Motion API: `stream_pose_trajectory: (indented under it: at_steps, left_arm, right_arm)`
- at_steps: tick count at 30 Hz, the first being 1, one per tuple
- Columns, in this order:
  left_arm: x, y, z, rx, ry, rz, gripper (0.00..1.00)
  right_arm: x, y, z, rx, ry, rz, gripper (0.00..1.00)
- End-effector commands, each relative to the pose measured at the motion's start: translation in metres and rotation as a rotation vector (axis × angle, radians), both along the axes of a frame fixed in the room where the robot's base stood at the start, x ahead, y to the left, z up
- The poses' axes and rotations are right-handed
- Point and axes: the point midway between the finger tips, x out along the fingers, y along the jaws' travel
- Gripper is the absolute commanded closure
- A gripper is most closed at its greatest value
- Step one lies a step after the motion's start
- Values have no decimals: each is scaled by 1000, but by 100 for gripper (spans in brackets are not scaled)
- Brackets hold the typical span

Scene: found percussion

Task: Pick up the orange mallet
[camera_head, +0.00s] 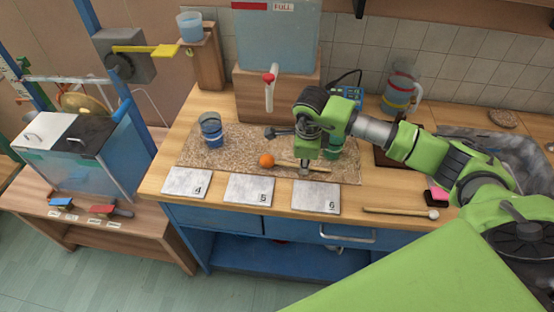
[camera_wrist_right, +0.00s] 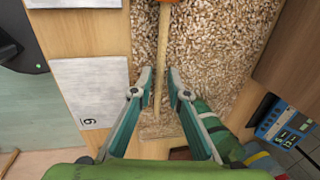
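The orange mallet lies on the speckled mat, its round orange head (camera_head: 267,160) to the left and its wooden handle pointing right in the head view. In the right wrist view its head (camera_wrist_right: 174,20) is cut off at the top edge and the handle (camera_wrist_right: 163,45) runs down the picture. My right gripper (camera_head: 305,171) is over the handle, pointing down. In the right wrist view its two fingers (camera_wrist_right: 160,82) are apart, one on each side of the handle, with gaps visible. My left gripper is not in view.
Tiles marked 4 (camera_head: 186,183), 5 (camera_head: 249,188) and 6 (camera_head: 316,197) line the front edge of the wooden counter. A blue cup (camera_head: 211,132) stands on the mat. Another mallet with a pale head (camera_head: 433,214) lies at front right. A tank (camera_head: 275,35) stands behind.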

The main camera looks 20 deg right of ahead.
Motion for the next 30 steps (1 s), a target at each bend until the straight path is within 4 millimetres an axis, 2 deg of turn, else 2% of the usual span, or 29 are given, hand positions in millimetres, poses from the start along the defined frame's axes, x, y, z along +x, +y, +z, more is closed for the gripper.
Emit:
stream_pose_trajectory:
  at_steps: [5, 7, 8, 22, 26, 28, 30]
  left_arm:
    - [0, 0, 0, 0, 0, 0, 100]
    - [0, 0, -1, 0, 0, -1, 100]
    - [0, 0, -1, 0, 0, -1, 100]
    - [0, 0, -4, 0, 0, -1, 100]
    - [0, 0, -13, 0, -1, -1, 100]
    - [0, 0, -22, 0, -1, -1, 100]
    - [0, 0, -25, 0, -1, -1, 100]
  right_arm:
    - [0, 0, -1, 0, 0, 1, 84]
    - [0, 0, -1, 0, 0, 1, 97]
    - [0, 0, -1, 0, 0, 1, 100]
    - [1, 0, 3, -1, -1, 0, 100]
    - [1, 0, 14, 0, -5, 2, 100]
    - [2, 0, 26, 0, -7, 1, 100]
    - [-6, 9, 42, 2, -7, 6, 100]
